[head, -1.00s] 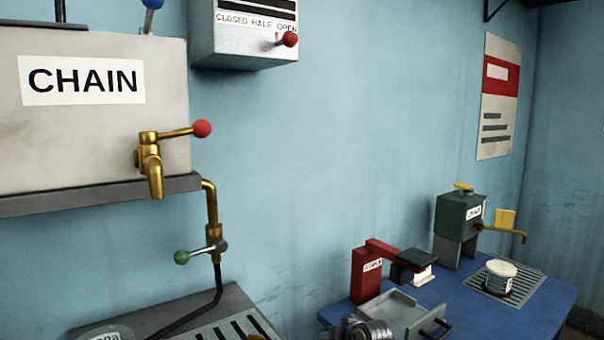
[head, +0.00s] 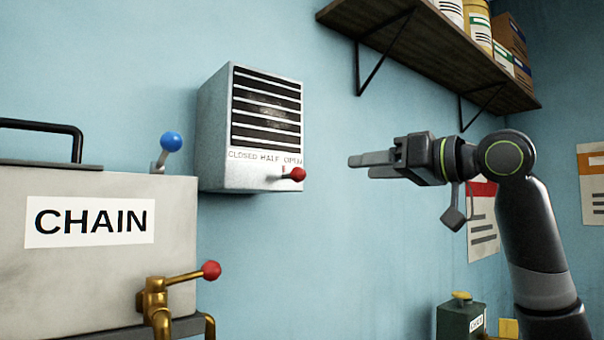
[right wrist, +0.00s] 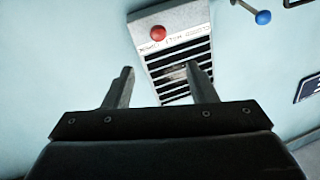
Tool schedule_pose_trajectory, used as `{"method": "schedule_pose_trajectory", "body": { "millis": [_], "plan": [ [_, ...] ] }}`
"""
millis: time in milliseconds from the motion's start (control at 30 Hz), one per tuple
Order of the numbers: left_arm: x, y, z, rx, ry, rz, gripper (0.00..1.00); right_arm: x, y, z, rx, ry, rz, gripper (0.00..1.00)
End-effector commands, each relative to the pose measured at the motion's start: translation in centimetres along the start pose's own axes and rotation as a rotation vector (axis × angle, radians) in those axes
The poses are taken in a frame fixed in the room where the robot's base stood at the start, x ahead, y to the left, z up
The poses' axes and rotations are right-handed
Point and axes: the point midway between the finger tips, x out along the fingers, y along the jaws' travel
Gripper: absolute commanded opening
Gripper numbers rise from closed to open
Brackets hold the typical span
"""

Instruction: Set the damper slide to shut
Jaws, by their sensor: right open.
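The damper is a grey wall box (head: 212,130) with dark slats. Its scale reads CLOSED, HALF, OPEN. The slide's red knob (head: 297,174) stands at the right end, under OPEN. My right gripper (head: 358,167) is to the right of the box, apart from the knob, with its fingers pointing left. In the right wrist view, its two fingers (right wrist: 162,88) are spread and empty. The box (right wrist: 180,18) and red knob (right wrist: 157,34) show beyond them, the knob past the fingertips. My left gripper is out of view.
A grey tank labelled CHAIN (head: 185,225) stands at left, with a blue-knobbed lever (head: 171,142) and a brass tap with a red ball (head: 211,270). A loaded wall shelf (head: 400,35) hangs above my right arm. The wall between box and gripper is bare.

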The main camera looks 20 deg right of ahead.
Motion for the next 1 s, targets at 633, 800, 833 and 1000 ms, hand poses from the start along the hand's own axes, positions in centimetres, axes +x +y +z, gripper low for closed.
{"method": "schedule_pose_trajectory", "body": {
  "millis": [633, 800, 833, 1000],
  "plan": [
    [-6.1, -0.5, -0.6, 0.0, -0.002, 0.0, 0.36, 12.1, -0.2, -0.4, 0.004, -0.003, -0.004, 0.52],
    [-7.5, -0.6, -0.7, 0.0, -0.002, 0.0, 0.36, 15.0, -0.1, -0.3, 0.005, -0.003, -0.002, 0.52],
    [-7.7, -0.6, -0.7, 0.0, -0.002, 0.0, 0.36, 15.4, -0.1, -0.3, 0.004, -0.002, -0.002, 0.52],
    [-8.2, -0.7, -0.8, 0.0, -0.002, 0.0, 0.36, 16.9, 0.0, -0.1, 0.003, -0.001, -0.001, 0.52]
  ]
}}
